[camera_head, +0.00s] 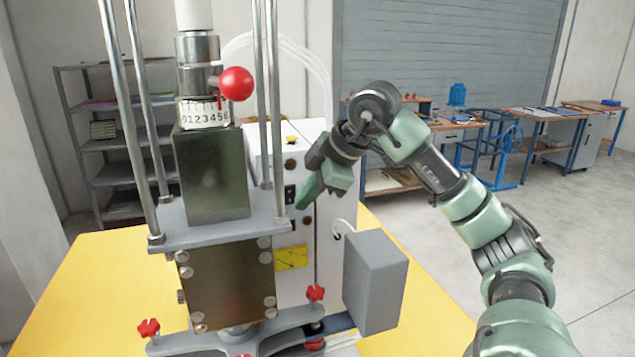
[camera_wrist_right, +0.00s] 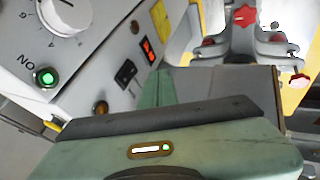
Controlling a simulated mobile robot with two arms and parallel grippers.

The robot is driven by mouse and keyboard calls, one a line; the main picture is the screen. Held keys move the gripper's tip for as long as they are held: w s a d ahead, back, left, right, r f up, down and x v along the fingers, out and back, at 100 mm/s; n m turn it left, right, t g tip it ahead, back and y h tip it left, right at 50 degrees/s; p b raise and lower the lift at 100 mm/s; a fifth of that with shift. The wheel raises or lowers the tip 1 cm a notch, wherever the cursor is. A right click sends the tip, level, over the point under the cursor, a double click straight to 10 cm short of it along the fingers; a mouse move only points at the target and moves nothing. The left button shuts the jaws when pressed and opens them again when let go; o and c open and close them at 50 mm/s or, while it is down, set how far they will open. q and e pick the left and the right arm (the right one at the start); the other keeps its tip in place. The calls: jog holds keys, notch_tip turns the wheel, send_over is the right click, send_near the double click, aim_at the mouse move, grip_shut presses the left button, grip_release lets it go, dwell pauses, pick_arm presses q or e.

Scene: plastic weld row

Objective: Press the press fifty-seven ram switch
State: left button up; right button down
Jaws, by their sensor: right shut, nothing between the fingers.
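The press (camera_head: 228,285) stands on the yellow table with a white control cabinet (camera_head: 322,258) behind it. In the wrist view the cabinet panel shows a black rocker switch (camera_wrist_right: 125,73), a red-lit switch (camera_wrist_right: 148,50), a green-lit ON button (camera_wrist_right: 46,77) and an amber button (camera_wrist_right: 100,108). I cannot tell which is the ram switch. My right gripper (camera_head: 304,201) is shut and empty, its tips pointing down-left in front of the panel. In the wrist view its tips (camera_wrist_right: 160,76) appear close to the rocker and red switch; contact cannot be judged. My left gripper is out of view.
Steel columns (camera_head: 270,95) and a red ball handle (camera_head: 236,83) rise left of my gripper. A grey box (camera_head: 375,282) stands below my right arm. The yellow table (camera_head: 100,275) is bare at left. Shelves and workbenches are far behind.

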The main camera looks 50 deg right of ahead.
aim_at(290, 196)
jog(key=w, duration=0.1)
jog(key=w+d+f+p, duration=0.1)
jog(key=w, duration=0.1)
jog(key=w+p, duration=0.1)
jog(key=shift+w+d+f, duration=0.15)
jog(key=shift+d+f, duration=0.15)
jog(key=shift+d, duration=0.1)
